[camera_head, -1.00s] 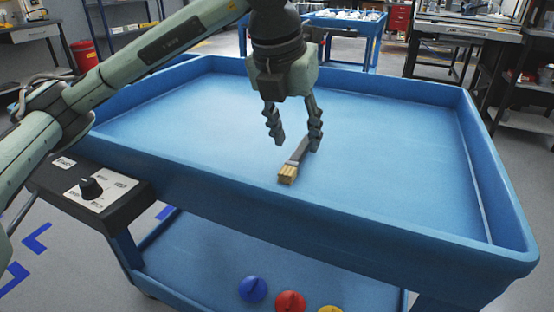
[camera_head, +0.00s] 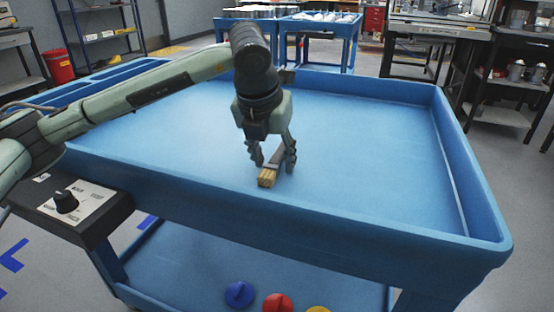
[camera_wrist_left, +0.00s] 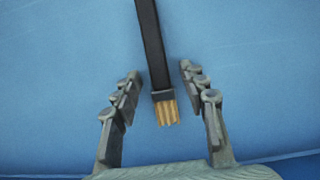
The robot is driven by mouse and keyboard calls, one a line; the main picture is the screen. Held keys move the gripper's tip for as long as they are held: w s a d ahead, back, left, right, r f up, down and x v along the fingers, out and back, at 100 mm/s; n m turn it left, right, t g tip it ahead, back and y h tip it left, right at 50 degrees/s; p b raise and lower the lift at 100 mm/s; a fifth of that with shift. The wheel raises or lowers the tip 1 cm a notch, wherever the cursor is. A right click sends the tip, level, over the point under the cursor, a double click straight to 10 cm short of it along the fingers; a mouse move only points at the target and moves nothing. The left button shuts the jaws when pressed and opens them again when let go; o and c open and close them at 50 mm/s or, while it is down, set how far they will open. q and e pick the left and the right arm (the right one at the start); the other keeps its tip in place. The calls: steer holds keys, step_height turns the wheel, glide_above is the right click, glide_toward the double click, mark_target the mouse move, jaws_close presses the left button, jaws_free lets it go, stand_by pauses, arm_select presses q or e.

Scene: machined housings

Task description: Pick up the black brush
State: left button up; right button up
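The black brush (camera_head: 275,165) lies on the floor of the blue tray-topped cart (camera_head: 370,150), its tan bristles toward the near side. In the left wrist view the brush (camera_wrist_left: 152,45) has a long dark handle running to the top edge and its bristle end between the fingers. My left gripper (camera_head: 273,168) is open and low over the tray at the brush. In the left wrist view its fingers (camera_wrist_left: 158,85) stand apart on either side of the brush, with blue gaps on both sides. My right gripper is not in view.
The tray has raised blue rims; its right part is clear. A black control box with a knob (camera_head: 65,200) is at the cart's left. Blue (camera_head: 239,294), red (camera_head: 277,303) and yellow round pieces lie on the lower shelf. Other carts and benches stand behind.

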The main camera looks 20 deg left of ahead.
arm_select(q)
jaws_close()
steer(key=shift+r, duration=0.1)
